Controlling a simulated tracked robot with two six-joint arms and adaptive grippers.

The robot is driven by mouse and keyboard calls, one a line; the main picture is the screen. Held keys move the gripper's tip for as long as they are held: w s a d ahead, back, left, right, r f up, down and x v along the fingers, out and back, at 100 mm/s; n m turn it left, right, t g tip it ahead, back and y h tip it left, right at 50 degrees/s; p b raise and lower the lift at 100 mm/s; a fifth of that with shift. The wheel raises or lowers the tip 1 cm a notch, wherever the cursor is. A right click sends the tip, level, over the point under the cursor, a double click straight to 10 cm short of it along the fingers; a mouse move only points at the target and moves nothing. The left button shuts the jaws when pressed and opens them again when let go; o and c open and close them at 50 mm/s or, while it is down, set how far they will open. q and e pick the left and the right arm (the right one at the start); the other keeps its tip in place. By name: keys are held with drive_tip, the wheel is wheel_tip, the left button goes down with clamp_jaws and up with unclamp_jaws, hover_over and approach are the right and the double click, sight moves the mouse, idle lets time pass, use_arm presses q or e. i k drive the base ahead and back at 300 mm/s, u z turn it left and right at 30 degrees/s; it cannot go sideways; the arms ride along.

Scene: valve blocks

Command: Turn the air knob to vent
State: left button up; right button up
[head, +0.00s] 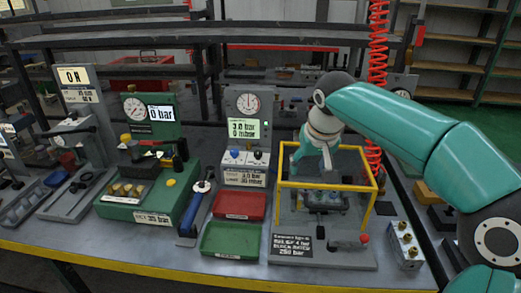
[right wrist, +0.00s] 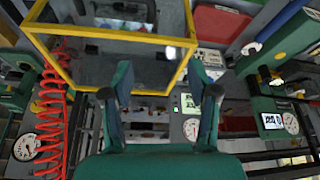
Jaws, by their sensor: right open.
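My left gripper is not seen.
The yellow frame (head: 327,184) stands right of the panel around a block fixture. A red tray (head: 240,205) and green tray (head: 229,240) lie in front. A green test stand (head: 150,196) is left. A red coiled hose (head: 377,60) hangs behind my right arm.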

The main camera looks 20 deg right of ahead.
sight(258, 154)
drive_tip(key=i, duration=0.85)
drive_tip(key=u, duration=0.05)
